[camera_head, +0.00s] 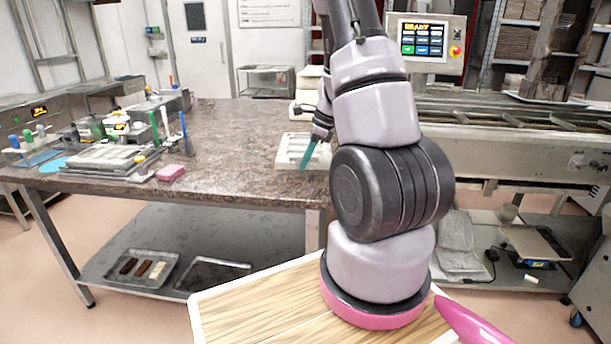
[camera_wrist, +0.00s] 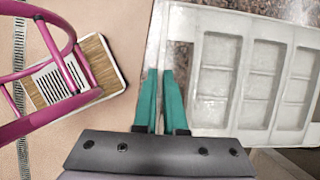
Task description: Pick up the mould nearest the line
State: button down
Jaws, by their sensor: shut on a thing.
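A white mould (camera_head: 289,153) with rectangular cavities is at the front edge of the stone-topped table (camera_head: 235,150), near the line. In the wrist view the same mould (camera_wrist: 240,85) fills the right side. My gripper (camera_head: 308,155) has teal fingers; in the wrist view its fingers (camera_wrist: 161,78) are close together at the mould's left rim. It is shut on that rim. I cannot tell whether the mould rests on the tabletop or hangs just above it. My arm hides part of its right side in the head view.
More pale moulds (camera_head: 303,108) are stacked behind the held one. The line (camera_head: 500,140) stands to the right with a READY screen (camera_head: 423,38). Bottles, a tray and a pink sponge (camera_head: 170,173) crowd the table's left; its middle is clear.

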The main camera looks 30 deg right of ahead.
jog(key=shift+r, duration=2.8)
